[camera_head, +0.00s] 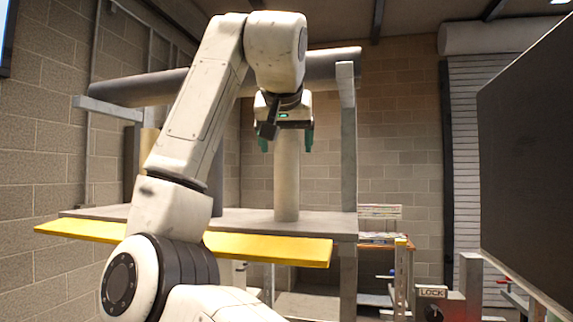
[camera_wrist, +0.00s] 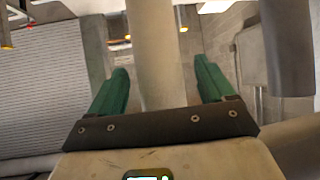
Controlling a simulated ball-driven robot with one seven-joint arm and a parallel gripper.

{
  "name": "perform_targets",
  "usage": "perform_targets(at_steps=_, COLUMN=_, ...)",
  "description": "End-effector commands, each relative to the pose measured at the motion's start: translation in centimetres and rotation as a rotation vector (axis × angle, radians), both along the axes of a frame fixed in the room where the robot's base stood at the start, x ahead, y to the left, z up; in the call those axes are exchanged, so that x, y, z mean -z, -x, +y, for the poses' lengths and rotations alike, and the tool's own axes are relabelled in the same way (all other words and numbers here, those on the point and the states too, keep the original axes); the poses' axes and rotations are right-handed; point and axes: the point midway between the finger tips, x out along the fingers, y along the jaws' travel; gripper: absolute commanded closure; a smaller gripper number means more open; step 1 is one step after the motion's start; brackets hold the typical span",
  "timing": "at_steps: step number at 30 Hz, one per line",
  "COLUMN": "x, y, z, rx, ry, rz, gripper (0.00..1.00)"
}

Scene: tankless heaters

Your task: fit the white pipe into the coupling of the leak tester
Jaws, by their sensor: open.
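A pale off-white pipe (camera_head: 286,180) stands upright on the grey bench top, and I take it to be the white pipe. My gripper (camera_head: 286,142) is at its upper part with green fingers apart, one on each side. In the wrist view the pipe (camera_wrist: 157,45) runs between the open fingers of my gripper (camera_wrist: 161,70), with a visible gap on both sides. The pipe's top end is hidden behind the gripper in the head view. I cannot make out the leak tester or its coupling for certain.
The bench (camera_head: 330,226) has a yellow front edge (camera_head: 270,247). A thick grey horizontal pipe (camera_head: 335,62) crosses behind my arm, near a grey upright post (camera_head: 348,150). A tan cylinder (camera_head: 148,150) is partly behind my arm. A dark panel (camera_head: 530,150) stands at right.

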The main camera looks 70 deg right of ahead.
Motion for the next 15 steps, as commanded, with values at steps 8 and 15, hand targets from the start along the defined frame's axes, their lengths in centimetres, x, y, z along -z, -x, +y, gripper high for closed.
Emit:
perform_targets(at_steps=8, x=1.04, y=-0.39, z=-1.48, rx=0.0, ry=0.001, rz=0.0, gripper=0.18)
perform_targets(at_steps=15, x=1.04, y=-0.4, z=-1.45, rx=0.0, ry=0.0, rz=0.0, gripper=0.27)
